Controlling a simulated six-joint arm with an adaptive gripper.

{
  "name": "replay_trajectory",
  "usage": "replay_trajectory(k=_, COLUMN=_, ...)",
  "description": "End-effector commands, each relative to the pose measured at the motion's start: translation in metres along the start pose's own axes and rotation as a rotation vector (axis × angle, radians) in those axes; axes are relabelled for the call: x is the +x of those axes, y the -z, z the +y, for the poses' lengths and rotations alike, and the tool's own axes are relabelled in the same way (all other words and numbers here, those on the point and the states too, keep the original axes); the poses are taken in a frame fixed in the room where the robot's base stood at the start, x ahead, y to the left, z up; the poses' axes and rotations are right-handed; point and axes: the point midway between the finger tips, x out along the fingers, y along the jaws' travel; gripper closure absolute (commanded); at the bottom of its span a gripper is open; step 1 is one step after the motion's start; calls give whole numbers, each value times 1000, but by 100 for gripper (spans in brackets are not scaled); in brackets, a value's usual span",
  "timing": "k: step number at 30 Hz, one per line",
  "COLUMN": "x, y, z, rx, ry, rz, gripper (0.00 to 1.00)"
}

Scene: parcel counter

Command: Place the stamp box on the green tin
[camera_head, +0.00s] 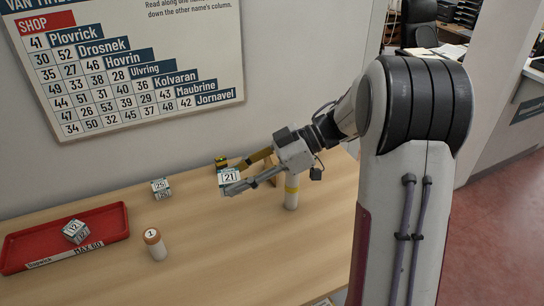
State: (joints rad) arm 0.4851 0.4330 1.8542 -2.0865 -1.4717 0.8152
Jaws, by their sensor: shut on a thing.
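My gripper (240,175) is shut on a small white box with "21" on its top (229,177). The box appears held above the wooden counter, toward the back. I cannot tell from its print whether it is the stamp box. Other small numbered boxes show: one marked "25" (161,188) stands on the counter to the left, and one marked "12" (75,231) lies in the red tray (118,215). I can make out no green tin in this view; part of the counter is hidden behind my gripper and arm.
A white cylinder with a yellow band (291,190) stands under my arm. A small yellow-and-black thing (221,161) is behind the held box. The counter's front middle is clear.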

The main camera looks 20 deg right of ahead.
Motion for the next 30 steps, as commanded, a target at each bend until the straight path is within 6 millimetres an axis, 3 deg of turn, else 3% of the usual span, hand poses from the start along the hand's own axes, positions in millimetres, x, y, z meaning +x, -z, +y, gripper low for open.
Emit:
replay_trajectory(k=5, x=-13, y=-10, z=19, rx=27, ry=-57, rz=0, gripper=89)
replay_trajectory(k=14, x=-48, y=-29, z=98, rx=147, ry=-309, rz=0, gripper=89)
replay_trajectory(k=21, x=-92, y=-50, z=164, rx=266, ry=-554, rz=0, gripper=89)
replay_trajectory(k=30, x=-156, y=-77, z=224, rx=406, ry=-847, rz=-1, gripper=89)
